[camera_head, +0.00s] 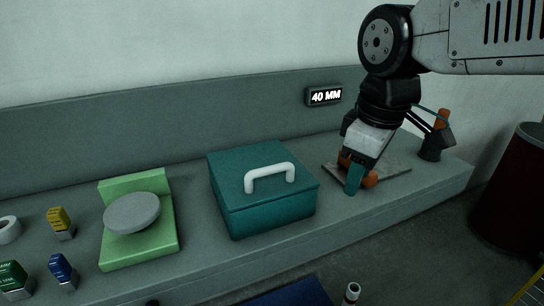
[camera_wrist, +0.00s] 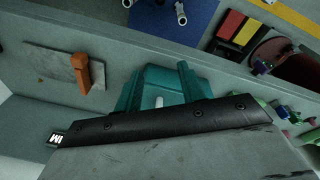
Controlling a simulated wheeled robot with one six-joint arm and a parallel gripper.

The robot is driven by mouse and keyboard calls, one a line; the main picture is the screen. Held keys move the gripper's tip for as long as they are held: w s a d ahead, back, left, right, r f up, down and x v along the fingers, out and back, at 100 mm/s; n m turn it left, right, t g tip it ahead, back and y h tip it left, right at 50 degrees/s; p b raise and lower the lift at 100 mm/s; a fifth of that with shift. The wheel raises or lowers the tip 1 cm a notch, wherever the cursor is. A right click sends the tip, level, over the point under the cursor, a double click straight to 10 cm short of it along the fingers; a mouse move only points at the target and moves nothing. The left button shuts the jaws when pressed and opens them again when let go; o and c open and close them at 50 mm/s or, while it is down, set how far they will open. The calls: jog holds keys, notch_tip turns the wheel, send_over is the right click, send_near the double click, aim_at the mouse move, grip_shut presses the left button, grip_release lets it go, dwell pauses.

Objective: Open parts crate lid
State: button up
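The parts crate (camera_head: 262,212) is a teal box on the bench in the middle of the head view. Its lid (camera_head: 235,171) is shut and bears a white handle (camera_head: 270,174). My gripper (camera_head: 354,178) points down to the right of the crate, apart from the handle. In the wrist view my gripper (camera_wrist: 158,82) has two teal fingers spread apart with nothing held. The crate's teal surface (camera_wrist: 160,80) shows between and behind them, and a bit of the white handle (camera_wrist: 158,101) shows. The black gripper body hides the rest of the crate.
A grey plate (camera_head: 398,166) with an orange piece (camera_wrist: 81,72) lies behind my gripper. A green stand with a grey disc (camera_head: 132,213) is left of the crate. A 40 MM sign (camera_head: 326,96) is on the back wall. A dark red bin (camera_head: 518,190) stands right.

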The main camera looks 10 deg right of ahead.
aim_at(274, 166)
jog(key=w+a+r+n, duration=0.2)
jog(key=w+a+n, duration=0.9)
jog(key=w+n, duration=0.15)
jog(key=shift+m+t, duration=0.25)
jog(key=shift+t, duration=0.05)
jog(key=f, duration=0.2)
jog(key=w+f, duration=0.1)
jog(key=f, duration=0.4)
jog(key=shift+w+f, duration=0.2)
jog(key=shift+w, duration=0.15)
grip_shut()
